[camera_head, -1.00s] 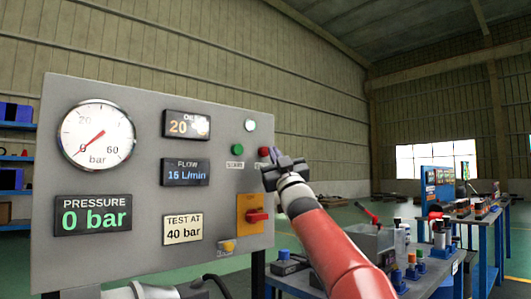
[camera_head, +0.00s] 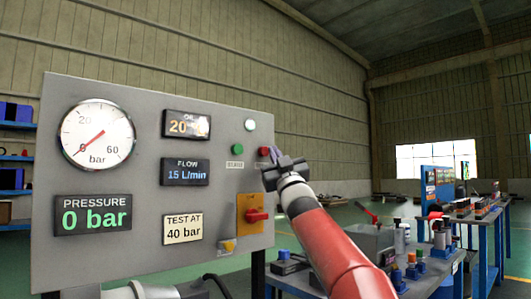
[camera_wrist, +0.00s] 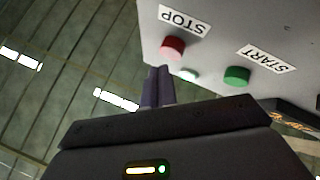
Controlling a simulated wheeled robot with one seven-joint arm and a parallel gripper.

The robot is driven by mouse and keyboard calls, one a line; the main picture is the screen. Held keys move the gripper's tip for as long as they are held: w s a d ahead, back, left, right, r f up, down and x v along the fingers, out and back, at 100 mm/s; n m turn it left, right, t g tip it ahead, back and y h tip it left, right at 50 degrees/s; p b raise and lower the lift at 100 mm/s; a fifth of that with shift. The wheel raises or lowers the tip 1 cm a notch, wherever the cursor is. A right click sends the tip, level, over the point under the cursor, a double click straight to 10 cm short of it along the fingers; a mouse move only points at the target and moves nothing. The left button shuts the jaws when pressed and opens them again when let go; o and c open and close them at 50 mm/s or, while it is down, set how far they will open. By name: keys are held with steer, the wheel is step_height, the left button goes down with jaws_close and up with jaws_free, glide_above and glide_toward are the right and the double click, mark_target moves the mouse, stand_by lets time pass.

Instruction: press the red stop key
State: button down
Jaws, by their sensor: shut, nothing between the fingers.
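The red stop key (camera_head: 264,151) is a round red button near the right edge of the grey panel (camera_head: 140,200). In the wrist view the red stop key (camera_wrist: 172,47) sits beside a label reading STOP, with the green start key (camera_wrist: 237,76) to its right. My gripper (camera_head: 272,153) is at the panel's right edge, close to the red key. In the wrist view its shut fingers (camera_wrist: 157,86) point toward the red key and appear just below it in the picture. Whether the tips touch the key cannot be told.
The panel bears a gauge (camera_head: 97,135) at 0 bar, a pressure display (camera_head: 93,214), a flow display (camera_head: 185,172) and a red switch on an orange plate (camera_head: 251,214). A pale lamp (camera_head: 250,125) sits above the keys. Blue workbenches (camera_head: 480,235) stand at right.

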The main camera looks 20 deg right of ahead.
steer(key=shift+w+a, duration=0.1)
steer(key=shift+w, duration=0.05)
stand_by(0.5)
steer(key=shift+w+a, duration=0.1)
steer(key=shift+w, duration=0.1)
steer(key=shift+w+a+p, duration=0.2)
steer(key=shift+w+p, duration=0.3)
steer(key=shift+p, duration=0.05)
stand_by(0.7)
stand_by(0.3)
steer(key=shift+s+d+b, duration=0.35)
steer(key=shift+s+b, duration=0.2)
steer(key=shift+s, duration=0.3)
steer(key=shift+s+d, duration=0.1)
steer(key=shift+s+d+b, duration=0.3)
steer(key=shift+s+b, duration=0.05)
steer(key=shift+s, duration=0.4)
steer(key=shift+s+d+b, duration=0.25)
steer(key=shift+s+b, duration=0.05)
steer(key=shift+s, duration=0.45)
steer(key=shift+s+d+b, duration=0.3)
steer(key=shift+s+b, duration=0.05)
steer(key=shift+s, duration=0.4)
